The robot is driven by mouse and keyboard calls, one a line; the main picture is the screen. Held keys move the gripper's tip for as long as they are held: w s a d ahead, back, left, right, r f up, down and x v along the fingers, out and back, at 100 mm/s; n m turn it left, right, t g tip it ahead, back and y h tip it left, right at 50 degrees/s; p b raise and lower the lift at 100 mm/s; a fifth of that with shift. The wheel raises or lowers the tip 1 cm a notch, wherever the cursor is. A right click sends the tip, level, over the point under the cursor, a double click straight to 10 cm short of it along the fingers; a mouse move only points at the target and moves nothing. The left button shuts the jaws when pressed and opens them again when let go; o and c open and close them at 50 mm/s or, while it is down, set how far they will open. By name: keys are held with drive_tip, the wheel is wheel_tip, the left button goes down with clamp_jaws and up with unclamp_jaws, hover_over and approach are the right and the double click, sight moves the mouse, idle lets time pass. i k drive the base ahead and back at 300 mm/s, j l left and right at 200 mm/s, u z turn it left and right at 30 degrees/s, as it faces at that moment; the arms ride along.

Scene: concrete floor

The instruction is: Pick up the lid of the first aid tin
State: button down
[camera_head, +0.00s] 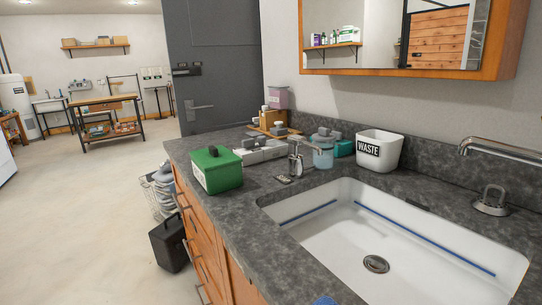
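A green box-shaped tin (224,178) stands upright on the grey counter, at its left edge beyond the sink. I take it for the first aid tin. It has a white patch on its left face, whose marking is too small to read. Its green lid (222,157) sits on top, with a small dark knob or handle on it.
A white sink (325,235) fills the front of the counter (236,222). Right of the tin are grey boxes (262,151), a soap dispenser (296,160), a blue jar (323,155) and a white waste bin (379,152). A black case (169,244) stands on the floor; open floor lies left.

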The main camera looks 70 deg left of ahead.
sight(212, 157)
drive_tip(key=k+u, duration=0.1)
drive_tip(key=u, duration=0.4)
drive_tip(key=j+u, duration=0.1)
drive_tip(key=u, duration=0.4)
drive_tip(key=k+j+u, duration=0.1)
drive_tip(key=u, duration=0.4)
drive_tip(key=j+u, duration=0.15)
drive_tip(key=u, duration=0.35)
